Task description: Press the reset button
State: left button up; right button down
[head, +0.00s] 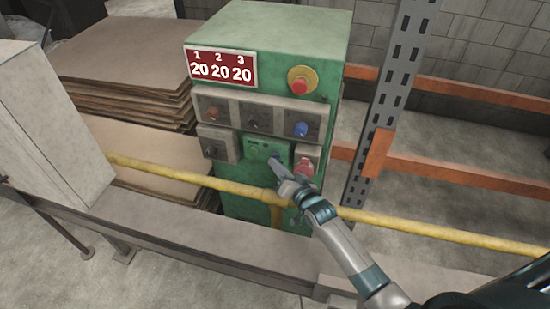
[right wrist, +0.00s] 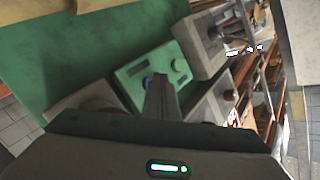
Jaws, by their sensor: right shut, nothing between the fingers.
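A green control cabinet (head: 262,20) stands upright, with panels and knobs on its front. A light green panel (head: 256,147) sits low in the middle and also shows in the right wrist view (right wrist: 172,67). A small blue button (right wrist: 148,79) on this panel is partly hidden behind my fingers; I cannot read any reset label. My right gripper (head: 276,162) is shut and empty, its tips right at the blue button. In the right wrist view the closed fingers (right wrist: 160,88) overlap the button's edge; I cannot tell if they touch. My left gripper is out of view.
A red button on a yellow base (head: 300,86), a blue knob (head: 300,129) and a red socket (head: 304,167) are close by. A yellow rail (head: 395,227) crosses in front of the cabinet, under my right arm. A metal rack post (head: 390,100) stands to the right.

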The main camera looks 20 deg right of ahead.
jog(key=shift+w+d, duration=0.2)
jog(key=shift+w+d+r, duration=0.1)
jog(key=shift+r, duration=0.2)
dwell(0.4)
jog(key=shift+f+p, duration=0.1)
jog(key=shift+p, duration=0.2)
jog(key=shift+s+a, duration=0.2)
jog(key=shift+a, duration=0.05)
jog(key=shift+s+a+f+p, duration=0.1)
jog(key=shift+s+a+p, duration=0.45)
jog(key=shift+s, duration=0.3)
jog(key=shift+s+a+p, duration=0.5)
jog(key=shift+s+a, duration=0.05)
jog(key=shift+s, duration=0.25)
jog(key=shift+s+a+f+p, duration=0.1)
jog(key=shift+s+a+p, duration=0.45)
jog(key=shift+s, duration=0.3)
